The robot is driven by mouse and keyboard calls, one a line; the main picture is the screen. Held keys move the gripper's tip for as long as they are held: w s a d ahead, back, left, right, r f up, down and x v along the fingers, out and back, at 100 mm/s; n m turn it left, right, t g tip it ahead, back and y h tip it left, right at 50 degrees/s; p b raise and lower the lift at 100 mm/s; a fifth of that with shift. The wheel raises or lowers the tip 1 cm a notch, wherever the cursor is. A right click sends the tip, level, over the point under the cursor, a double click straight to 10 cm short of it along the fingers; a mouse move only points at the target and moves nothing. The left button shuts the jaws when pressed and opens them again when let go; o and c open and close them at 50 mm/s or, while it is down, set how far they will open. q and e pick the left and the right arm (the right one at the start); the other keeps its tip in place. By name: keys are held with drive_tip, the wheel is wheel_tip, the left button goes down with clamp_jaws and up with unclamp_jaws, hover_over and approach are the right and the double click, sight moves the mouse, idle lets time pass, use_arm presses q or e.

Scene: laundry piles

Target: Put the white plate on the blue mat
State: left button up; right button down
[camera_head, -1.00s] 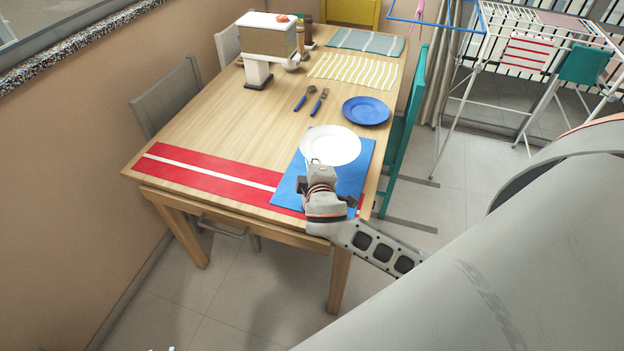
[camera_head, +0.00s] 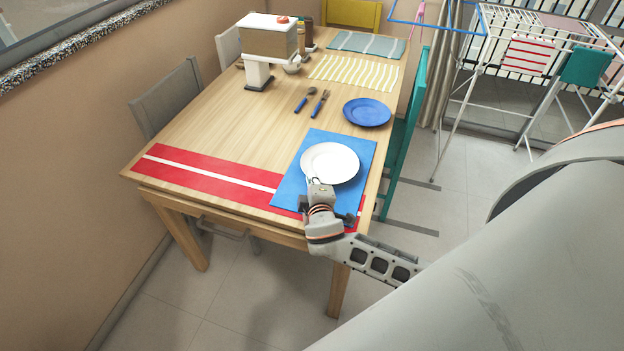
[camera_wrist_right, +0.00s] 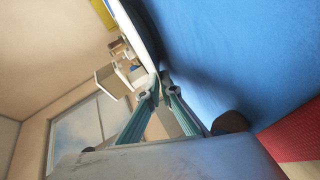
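The white plate (camera_head: 331,162) is over the middle of the blue mat (camera_head: 292,186), inside its edges in the head view. The mat fills the right of the wrist view (camera_wrist_right: 235,60). My right gripper (camera_head: 316,185) is at the plate's near edge. In the wrist view the right fingers (camera_wrist_right: 160,88) close around the rim of the plate (camera_wrist_right: 143,30). A dark shadow lies on the mat beside the plate; I cannot tell whether the plate touches the mat. My left gripper is out of view.
A red mat with a white stripe (camera_head: 190,178) lies partly under the blue mat. A blue plate (camera_head: 367,111), a spoon (camera_head: 305,99) and a fork (camera_head: 320,102) lie farther back. A teal chair (camera_head: 406,130) stands at the table's right edge.

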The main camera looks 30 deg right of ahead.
drive_tip(key=shift+s+f+b, duration=0.25)
drive_tip(key=shift+f+b, duration=0.05)
drive_tip(key=shift+f, duration=0.4)
drive_tip(key=c, duration=2.6)
unclamp_jaws()
drive_tip(key=shift+s+a+f, duration=0.1)
drive_tip(key=shift+f, duration=0.1)
drive_tip(key=shift+o, duration=0.2)
drive_tip(key=shift+r+p, duration=0.55)
drive_tip(key=shift+r, duration=0.1)
drive_tip(key=v, duration=0.7)
drive_tip(key=r+v, duration=0.1)
drive_tip(key=v, duration=0.3)
drive_tip(key=shift+a, duration=0.1)
drive_tip(key=shift+s, duration=0.1)
